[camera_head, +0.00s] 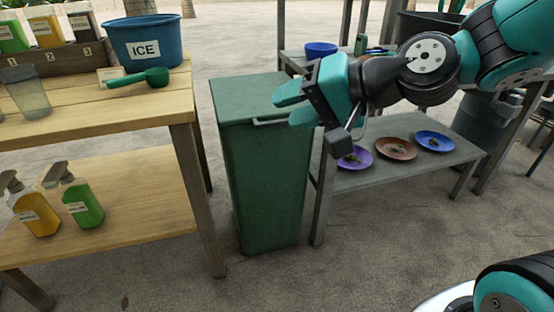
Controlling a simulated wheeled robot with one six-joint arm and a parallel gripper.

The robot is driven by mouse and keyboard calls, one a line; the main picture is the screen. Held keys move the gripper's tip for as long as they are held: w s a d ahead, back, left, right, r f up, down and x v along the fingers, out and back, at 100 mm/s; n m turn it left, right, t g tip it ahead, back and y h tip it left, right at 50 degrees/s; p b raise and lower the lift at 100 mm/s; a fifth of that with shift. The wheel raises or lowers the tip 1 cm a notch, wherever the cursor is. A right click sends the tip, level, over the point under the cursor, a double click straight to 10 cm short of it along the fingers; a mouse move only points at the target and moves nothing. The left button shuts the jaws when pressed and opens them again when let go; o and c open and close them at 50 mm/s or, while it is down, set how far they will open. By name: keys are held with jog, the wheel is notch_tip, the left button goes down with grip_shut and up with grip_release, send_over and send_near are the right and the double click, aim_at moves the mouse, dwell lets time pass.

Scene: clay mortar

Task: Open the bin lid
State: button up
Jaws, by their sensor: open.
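The green bin (263,185) stands on the floor between the wooden table and the grey table. Its lid (243,97) is shut and lies flat on top. A light-coloured handle bar (270,122) shows along the lid's front edge. My gripper (283,106) is open, with its teal fingers pointing left, at the front right of the lid. The fingers overlap the lid and the right end of the handle in the picture. I cannot tell whether they touch it. My gripper and arm hide the lid's right part.
The wooden table (100,113) at left holds a blue ICE bucket (145,42), a green scoop (143,78) and bottles. Spray bottles (82,203) stand on its lower shelf. The grey table's lower shelf (410,170) at right holds plates. The floor in front is clear.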

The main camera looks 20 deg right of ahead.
jog(key=w+d+f+m+t+b, duration=0.2)
jog(key=f+b, duration=0.3)
jog(key=w+d+f+m+t+b, duration=0.2)
jog(key=w+d+f+m+b, duration=0.1)
jog(key=f+b, duration=0.25)
jog(key=m+t+h, duration=0.3)
jog(key=m+t, duration=0.1)
jog(key=m, duration=0.1)
send_near(279, 124)
jog(key=p+x, duration=0.4)
jog(key=p, duration=0.1)
jog(key=p+x, duration=0.5)
jog(key=shift+w+a+r+p, duration=0.15)
jog(key=shift+w+r+p, duration=0.05)
jog(key=shift+r+p, duration=0.1)
jog(key=shift+w+a+f+p, duration=0.25)
jog(key=shift+w+f+p, duration=0.1)
jog(key=shift+w+p, duration=0.2)
grip_shut()
